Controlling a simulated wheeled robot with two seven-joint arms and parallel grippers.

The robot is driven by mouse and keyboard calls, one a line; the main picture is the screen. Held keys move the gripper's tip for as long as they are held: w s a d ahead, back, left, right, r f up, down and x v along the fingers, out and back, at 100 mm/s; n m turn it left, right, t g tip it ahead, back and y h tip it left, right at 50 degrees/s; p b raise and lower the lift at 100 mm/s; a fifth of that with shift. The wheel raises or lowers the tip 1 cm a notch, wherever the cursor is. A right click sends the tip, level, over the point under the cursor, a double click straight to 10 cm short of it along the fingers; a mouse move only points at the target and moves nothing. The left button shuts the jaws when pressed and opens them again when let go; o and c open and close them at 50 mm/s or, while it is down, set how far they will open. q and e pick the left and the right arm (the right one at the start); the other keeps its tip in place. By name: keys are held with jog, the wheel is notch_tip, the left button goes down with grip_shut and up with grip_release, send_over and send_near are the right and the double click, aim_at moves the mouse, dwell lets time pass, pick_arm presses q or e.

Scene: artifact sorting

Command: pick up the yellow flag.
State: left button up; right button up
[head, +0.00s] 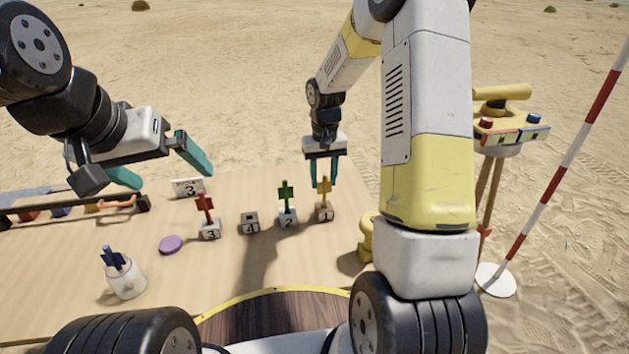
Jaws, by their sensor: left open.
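The yellow flag (324,187) stands upright in a small numbered block (324,214) marked 1 on the table, at the right end of a row. My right gripper (322,181) points down just above it, its teal fingers apart, one on each side of the flag's top. I cannot tell whether they touch it. My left gripper (172,179) is open and empty, above the table's left part and far from the yellow flag.
A green flag (286,190) stands in block 2, a red flag (204,203) in block 3; block 4 (250,222) is empty. A blue flag (114,258) stands in a white jar (126,281). A purple disc (171,245) lies nearby. A yellow object (366,238) stands at the right.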

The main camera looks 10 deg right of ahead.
aim_at(324, 196)
jog(key=shift+s+d+f, duration=0.1)
jog(key=shift+f, duration=1.8)
grip_shut()
jog(key=shift+r, duration=0.2)
